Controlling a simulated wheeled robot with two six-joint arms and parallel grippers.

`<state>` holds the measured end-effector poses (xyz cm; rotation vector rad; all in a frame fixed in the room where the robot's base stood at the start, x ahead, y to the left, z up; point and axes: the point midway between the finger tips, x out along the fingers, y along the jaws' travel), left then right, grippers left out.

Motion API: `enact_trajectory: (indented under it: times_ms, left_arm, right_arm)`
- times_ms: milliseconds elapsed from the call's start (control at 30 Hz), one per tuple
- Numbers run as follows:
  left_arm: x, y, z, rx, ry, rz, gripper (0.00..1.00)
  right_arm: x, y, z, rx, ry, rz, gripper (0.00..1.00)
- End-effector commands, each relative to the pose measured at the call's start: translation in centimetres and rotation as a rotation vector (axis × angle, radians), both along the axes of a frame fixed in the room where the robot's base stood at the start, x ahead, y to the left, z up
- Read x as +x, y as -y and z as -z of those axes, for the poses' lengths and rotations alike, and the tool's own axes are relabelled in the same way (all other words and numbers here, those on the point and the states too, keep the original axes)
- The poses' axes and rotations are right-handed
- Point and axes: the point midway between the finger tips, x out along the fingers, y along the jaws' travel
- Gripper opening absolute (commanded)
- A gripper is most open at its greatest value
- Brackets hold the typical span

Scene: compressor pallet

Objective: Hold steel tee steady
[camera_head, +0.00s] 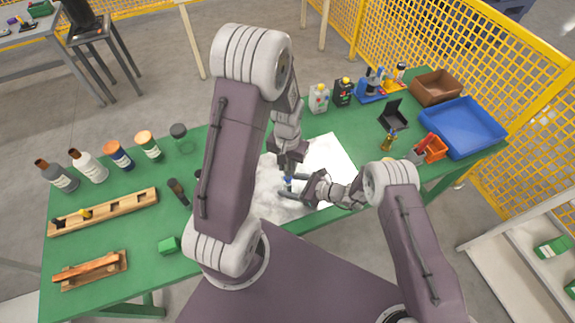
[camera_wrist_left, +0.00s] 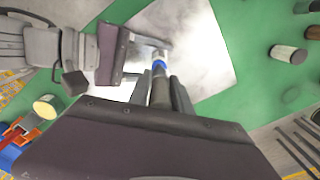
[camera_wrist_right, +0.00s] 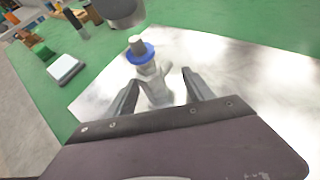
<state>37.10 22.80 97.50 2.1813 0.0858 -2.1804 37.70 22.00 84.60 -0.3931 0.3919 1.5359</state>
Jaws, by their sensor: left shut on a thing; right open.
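The steel tee (camera_wrist_right: 152,84) stands on the white sheet with a blue ring and a grey stub at its top. Its blue ring shows in the head view (camera_head: 287,184) and the left wrist view (camera_wrist_left: 159,65). My right gripper (camera_wrist_right: 160,88) is open, with one finger on each side of the tee; I cannot tell whether they touch it. My left gripper (camera_wrist_left: 160,86) points down from above and is shut on a dark grey cylindrical piece (camera_wrist_left: 160,92), above the blue ring. Most of that piece is hidden between the fingers.
The white sheet (camera_head: 335,155) lies on the green table (camera_head: 330,118). Bottles, a wooden rack (camera_head: 110,212) and a green block (camera_head: 168,245) are at left. A blue tray (camera_head: 462,125), a brown box (camera_head: 436,87) and an orange holder (camera_head: 433,149) are at right.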

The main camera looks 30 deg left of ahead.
Motion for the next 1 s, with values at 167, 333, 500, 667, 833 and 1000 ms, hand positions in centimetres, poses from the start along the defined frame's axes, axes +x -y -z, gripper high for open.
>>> enact_trajectory:
  times_ms: [167,333,500,667,833,1000]
  left_arm:
    - [0.01,0.00,0.51,0.000,0.000,0.000,0.00]
    - [0.01,0.00,0.43,0.000,0.000,0.000,0.00]
    - [0.01,0.00,0.43,0.000,0.000,0.000,0.00]
    - [0.01,0.00,0.43,0.000,0.000,0.000,0.00]
    - [0.01,0.00,0.43,0.000,0.000,0.000,0.00]
    - [0.01,0.00,0.43,0.000,0.000,0.000,0.00]
  right_arm:
    - [0.02,-0.49,0.25,0.000,-0.001,0.002,0.62]
    - [0.02,-0.48,0.16,0.000,-0.001,0.002,0.62]
    - [0.02,-0.47,0.16,0.000,0.000,0.001,0.20]
    - [0.03,-0.47,0.16,0.000,0.000,0.001,0.07]
    - [0.03,-0.48,0.15,0.001,0.000,0.001,0.08]
    - [0.03,-0.47,0.13,0.001,0.000,0.001,0.08]
